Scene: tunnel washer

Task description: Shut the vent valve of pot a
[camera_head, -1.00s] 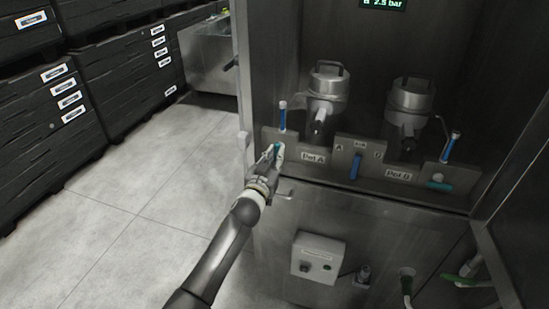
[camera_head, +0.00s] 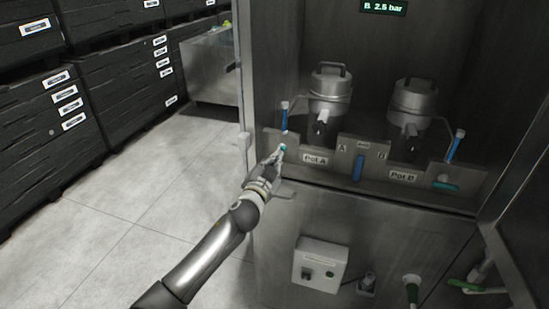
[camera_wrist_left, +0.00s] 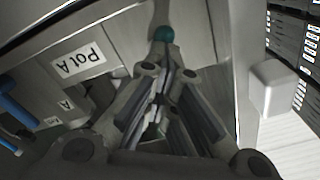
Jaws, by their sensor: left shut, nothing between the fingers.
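Pot A (camera_head: 330,95) is a metal pot with a top handle, behind a panel with the label "Pot A" (camera_head: 315,159). At the panel's left end is a small teal valve handle (camera_head: 283,148), seen nearly end-on; it shows as a round teal tip in the left wrist view (camera_wrist_left: 163,34). A blue upright handle (camera_head: 284,117) stands just above it. No readable label tells which is the vent. My left gripper (camera_head: 277,157) is shut and empty, its fingertips (camera_wrist_left: 161,68) right before the teal handle. I cannot tell whether they touch. My right gripper is out of view.
Pot B (camera_head: 411,100) stands to the right, with a teal handle (camera_head: 445,186) lying sideways on its panel. A blue handle (camera_head: 358,167) hangs between the pots. A display (camera_head: 383,8) reads "B. 2.5 bar". A control box (camera_head: 320,262) is below. The floor at left is clear.

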